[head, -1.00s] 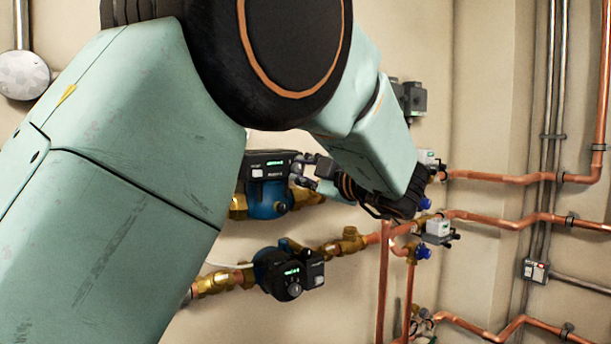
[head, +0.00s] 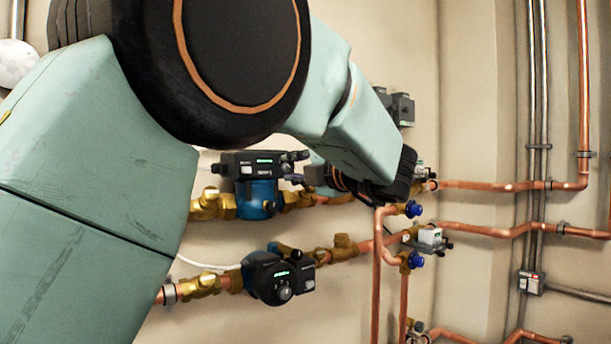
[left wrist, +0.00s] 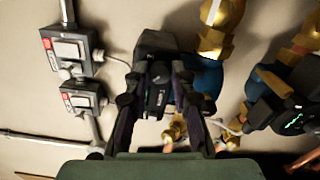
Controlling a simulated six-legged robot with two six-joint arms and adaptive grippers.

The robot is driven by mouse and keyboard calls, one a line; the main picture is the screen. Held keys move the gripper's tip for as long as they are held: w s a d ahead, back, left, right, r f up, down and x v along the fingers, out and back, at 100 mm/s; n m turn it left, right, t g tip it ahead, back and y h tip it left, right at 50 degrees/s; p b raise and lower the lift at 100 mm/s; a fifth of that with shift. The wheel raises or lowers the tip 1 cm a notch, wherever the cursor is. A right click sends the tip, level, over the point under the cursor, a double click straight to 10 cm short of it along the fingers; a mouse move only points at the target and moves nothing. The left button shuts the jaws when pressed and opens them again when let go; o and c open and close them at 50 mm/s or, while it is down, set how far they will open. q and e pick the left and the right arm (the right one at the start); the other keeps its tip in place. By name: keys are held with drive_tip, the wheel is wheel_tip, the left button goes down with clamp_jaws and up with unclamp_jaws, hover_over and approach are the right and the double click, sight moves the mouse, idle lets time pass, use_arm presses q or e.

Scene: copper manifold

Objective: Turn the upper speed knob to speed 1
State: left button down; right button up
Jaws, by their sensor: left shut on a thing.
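The upper pump (head: 258,190) has a blue body and a black control head with a green-lit display (head: 265,161). My left gripper (head: 293,167) reaches it from the right, its fingertips at the right end of the head. In the left wrist view, the fingers (left wrist: 157,84) stand on either side of the pump's black control part (left wrist: 155,60) and are shut on it where the upper speed knob sits. The fingers largely hide the knob, so its setting cannot be read. My right gripper is not in view.
The lower pump (head: 277,278), with its own knob (head: 284,293), sits close below. Copper pipes (head: 490,186) and small valves run to the right. In the left wrist view, grey wall boxes (left wrist: 70,48) are on the left. My left arm covers much of the head view.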

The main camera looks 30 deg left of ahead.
use_arm(q)
drive_tip(key=shift+f, duration=0.2)
drive_tip(key=c, duration=1.1)
unclamp_jaws()
drive_tip(key=shift+s+r, duration=0.1)
drive_tip(key=shift+r, duration=0.05)
